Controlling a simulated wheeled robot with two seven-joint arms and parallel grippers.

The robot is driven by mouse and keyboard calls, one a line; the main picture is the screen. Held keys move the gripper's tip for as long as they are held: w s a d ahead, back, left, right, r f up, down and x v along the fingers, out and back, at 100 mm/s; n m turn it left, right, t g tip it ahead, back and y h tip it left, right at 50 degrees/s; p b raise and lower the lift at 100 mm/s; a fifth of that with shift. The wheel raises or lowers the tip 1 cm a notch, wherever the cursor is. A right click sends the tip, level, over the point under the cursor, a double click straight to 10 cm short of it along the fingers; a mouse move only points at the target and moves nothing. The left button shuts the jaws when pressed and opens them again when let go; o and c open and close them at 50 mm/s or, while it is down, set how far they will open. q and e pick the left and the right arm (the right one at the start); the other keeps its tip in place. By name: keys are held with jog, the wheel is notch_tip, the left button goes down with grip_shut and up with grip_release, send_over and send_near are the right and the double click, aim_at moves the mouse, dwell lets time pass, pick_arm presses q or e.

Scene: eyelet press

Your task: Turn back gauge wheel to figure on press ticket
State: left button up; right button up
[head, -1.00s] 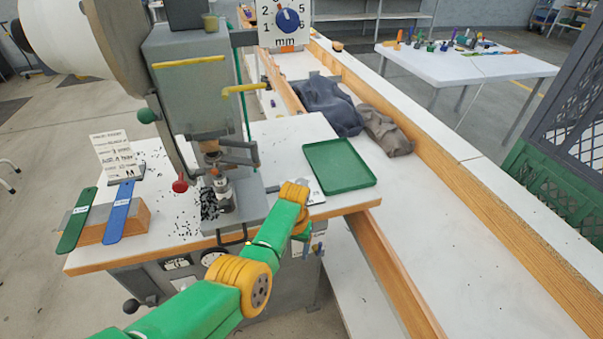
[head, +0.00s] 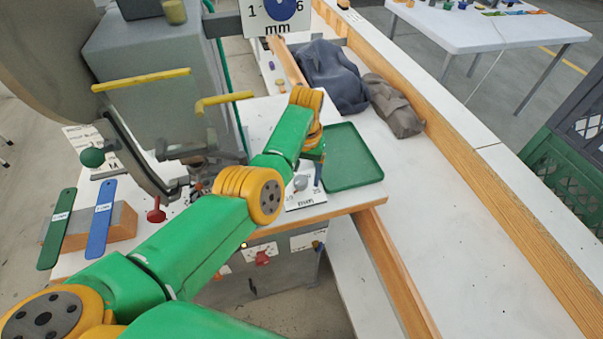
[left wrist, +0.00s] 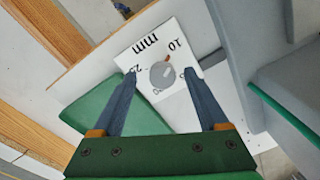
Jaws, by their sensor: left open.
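A grey round knob (left wrist: 162,74) sits on a white plate (left wrist: 149,50) marked "mm", with a 10 and other figures partly hidden. A small brownish mark shows on the knob's rim on the side toward the 10. In the head view the knob (head: 300,183) lies on the bench beside the green tray. My left gripper (left wrist: 161,71) is open, its two fingertips on either side of the knob in the picture; I cannot tell whether they touch it. My right gripper is not in view.
The press (head: 150,75) with yellow bars and a red-knobbed lever (head: 156,212) stands left of my arm. A green tray (head: 350,178) lies right of my gripper. Dark cloths (head: 330,75) lie behind.

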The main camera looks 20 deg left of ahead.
pick_arm(q)
jog(key=shift+s+f, duration=0.1)
jog(key=shift+f, duration=0.6)
jog(key=shift+w+a+f, duration=0.15)
jog(key=shift+w+f, duration=0.1)
jog(key=shift+f, duration=0.1)
jog(key=shift+w+a+f, duration=0.1)
jog(key=shift+w+f, duration=0.1)
jog(key=shift+w, duration=0.15)
jog(key=shift+s+r, duration=0.15)
jog(key=shift+s, duration=0.05)
grip_shut()
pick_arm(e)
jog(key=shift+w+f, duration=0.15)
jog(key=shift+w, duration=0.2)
